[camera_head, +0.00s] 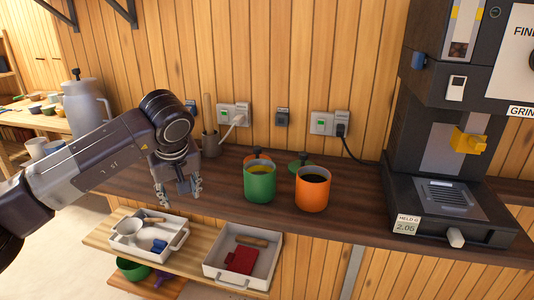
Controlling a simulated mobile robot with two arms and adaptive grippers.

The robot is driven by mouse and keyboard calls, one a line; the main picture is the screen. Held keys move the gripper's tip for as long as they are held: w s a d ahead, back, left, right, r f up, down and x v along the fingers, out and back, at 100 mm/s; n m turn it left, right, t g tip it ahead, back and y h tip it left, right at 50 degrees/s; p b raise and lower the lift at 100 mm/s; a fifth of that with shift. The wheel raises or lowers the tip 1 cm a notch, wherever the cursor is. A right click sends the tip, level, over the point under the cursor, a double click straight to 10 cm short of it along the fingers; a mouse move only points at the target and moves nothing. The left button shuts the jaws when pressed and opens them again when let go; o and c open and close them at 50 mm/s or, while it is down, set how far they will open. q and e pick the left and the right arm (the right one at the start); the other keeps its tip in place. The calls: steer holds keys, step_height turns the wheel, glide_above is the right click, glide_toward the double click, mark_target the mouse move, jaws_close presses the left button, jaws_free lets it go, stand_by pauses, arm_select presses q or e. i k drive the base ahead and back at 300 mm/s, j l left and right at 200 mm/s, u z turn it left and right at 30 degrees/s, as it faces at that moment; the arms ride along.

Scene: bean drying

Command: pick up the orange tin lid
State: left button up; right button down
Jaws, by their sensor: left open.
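The orange tin lid (257,157) lies on the dark counter behind the green tin (260,185), which hides part of it. The orange tin (312,190) stands open to the right with dark contents. A green lid (301,162) lies behind the orange tin, partly hidden. The green tin is open with yellowish contents. My left gripper (178,194) is open and empty, pointing down near the counter's front edge, left of the green tin and apart from the lid. My right gripper is not in view.
A big dark grinder machine (430,120) fills the right of the counter. A holder with a wooden handle (210,143) stands near the wall sockets. Two white trays (212,262) with small tools sit on a lower shelf in front. The counter between gripper and green tin is clear.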

mark_target(257, 150)
steer(key=i+l, duration=0.45)
steer(key=l, duration=0.15)
steer(key=i+l, duration=0.4)
steer(key=l, duration=0.2)
